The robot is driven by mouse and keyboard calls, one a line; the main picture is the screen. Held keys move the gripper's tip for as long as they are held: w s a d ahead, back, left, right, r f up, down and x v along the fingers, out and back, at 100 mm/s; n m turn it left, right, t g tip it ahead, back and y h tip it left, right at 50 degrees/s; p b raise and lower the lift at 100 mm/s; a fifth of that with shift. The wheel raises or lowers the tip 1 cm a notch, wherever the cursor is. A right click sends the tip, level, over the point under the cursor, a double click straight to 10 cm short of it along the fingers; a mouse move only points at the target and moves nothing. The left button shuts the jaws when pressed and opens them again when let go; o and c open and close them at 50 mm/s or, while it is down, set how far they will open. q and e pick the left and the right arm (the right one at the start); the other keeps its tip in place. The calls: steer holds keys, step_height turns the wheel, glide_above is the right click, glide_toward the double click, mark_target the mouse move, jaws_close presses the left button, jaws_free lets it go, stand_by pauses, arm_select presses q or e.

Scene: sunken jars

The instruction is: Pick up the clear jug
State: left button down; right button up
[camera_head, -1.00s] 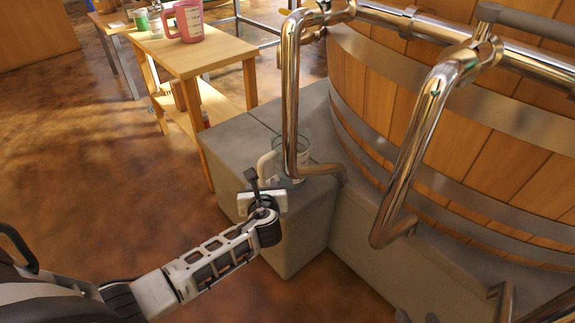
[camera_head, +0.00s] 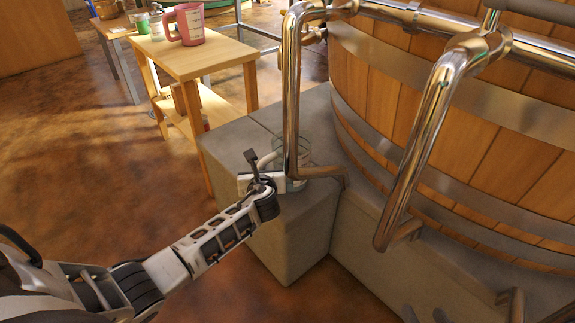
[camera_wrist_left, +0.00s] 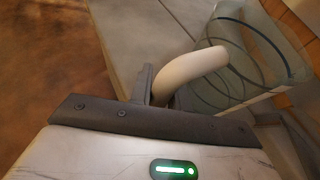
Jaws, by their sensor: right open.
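The clear jug (camera_head: 291,150) stands on a grey stone block, partly hidden behind a shiny vertical pipe in the head view. It is see-through with dark bands and a pale handle (camera_wrist_left: 192,68), both large in the left wrist view. My left gripper (camera_head: 256,170) is at the jug's handle, on its near left side. In the left wrist view, one dark finger stands left of the handle's lower end; the other is mostly hidden, so I cannot tell whether they grip it. Two dark tips at the head view's bottom edge appear to be my right gripper (camera_head: 425,315), apart and empty.
Bent metal pipes (camera_head: 425,135) stand close to the jug, before a large wooden vat (camera_head: 480,120). The stone block (camera_head: 235,140) has bare top to the jug's left. A wooden table (camera_head: 205,60) behind holds a pink jug (camera_head: 187,25) and small cups.

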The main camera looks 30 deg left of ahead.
steer(key=shift+f, duration=0.3)
arm_select(q)
steer(key=shift+r, duration=0.15)
arm_select(e)
steer(key=shift+d, duration=0.1)
arm_select(q)
steer(key=shift+r+p, duration=0.3)
steer(key=shift+p, duration=0.05)
steer(key=shift+r+p, duration=0.4)
steer(key=shift+r, duration=0.1)
steer(key=s+a+p, duration=0.2)
steer(key=s+a, duration=0.1)
steer(key=s, duration=0.5)
steer(key=s+a+p, duration=0.2)
steer(key=s+a, duration=0.2)
steer(key=s, duration=0.4)
steer(key=shift+s+f, duration=0.15)
steer(key=shift+s, duration=0.15)
arm_select(e)
steer(key=d+f+g+h, duration=0.1)
steer(key=f+g, duration=0.1)
steer(key=shift+s+d+f+m+g+h, duration=0.2)
steer(key=shift+s+d+m+g+h, duration=0.1)
steer(key=shift+d+g+h, duration=0.1)
steer(key=shift+s, duration=0.1)
